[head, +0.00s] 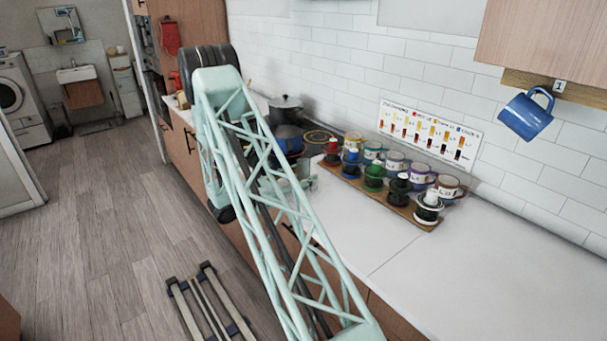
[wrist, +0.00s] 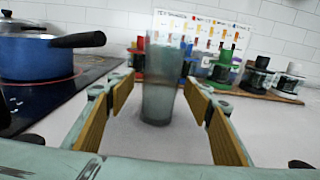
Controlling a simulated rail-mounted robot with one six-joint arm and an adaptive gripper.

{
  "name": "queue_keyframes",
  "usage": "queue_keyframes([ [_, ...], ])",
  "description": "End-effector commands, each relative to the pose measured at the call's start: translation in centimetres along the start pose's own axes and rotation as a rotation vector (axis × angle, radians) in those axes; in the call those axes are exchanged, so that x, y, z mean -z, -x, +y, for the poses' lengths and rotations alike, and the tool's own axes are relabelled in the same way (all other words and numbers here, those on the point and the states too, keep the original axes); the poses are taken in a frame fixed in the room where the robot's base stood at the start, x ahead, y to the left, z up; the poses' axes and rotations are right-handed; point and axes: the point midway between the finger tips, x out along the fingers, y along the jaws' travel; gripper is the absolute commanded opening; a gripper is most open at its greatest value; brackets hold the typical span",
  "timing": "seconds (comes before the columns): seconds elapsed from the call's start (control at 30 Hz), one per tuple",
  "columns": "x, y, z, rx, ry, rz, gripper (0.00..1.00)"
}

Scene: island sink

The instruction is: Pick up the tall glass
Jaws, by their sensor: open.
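The tall glass (wrist: 160,85) stands upright in the wrist view, clear and slightly tinted, on the white counter. My gripper (wrist: 158,103) is open. Its two padded fingers lie to the left and right of the glass, with a gap on each side; the glass appears at or just beyond the fingertips, and I cannot tell the exact depth.
A blue pot (wrist: 45,58) with a black handle sits on the dark cooktop (wrist: 50,95), left of my gripper. A wooden rack (head: 400,207) of spools and mugs stands behind the glass along the wall. The counter (head: 460,270) at the right is clear. A blue mug (head: 527,112) hangs under the cabinet.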

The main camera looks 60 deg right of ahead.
Motion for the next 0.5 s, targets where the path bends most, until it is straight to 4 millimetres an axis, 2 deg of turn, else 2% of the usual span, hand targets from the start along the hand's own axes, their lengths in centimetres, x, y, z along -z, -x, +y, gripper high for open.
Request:
queue_keyframes([
  [0.1, 0.00, 0.01, 0.00, 0.000, 0.000, 0.000, 0.46],
  [0.4, 0.01, 0.01, 0.00, 0.000, 0.000, 0.000, 0.19],
  [0.5, -0.02, 0.01, 0.00, 0.000, 0.000, 0.000, 0.18],
])
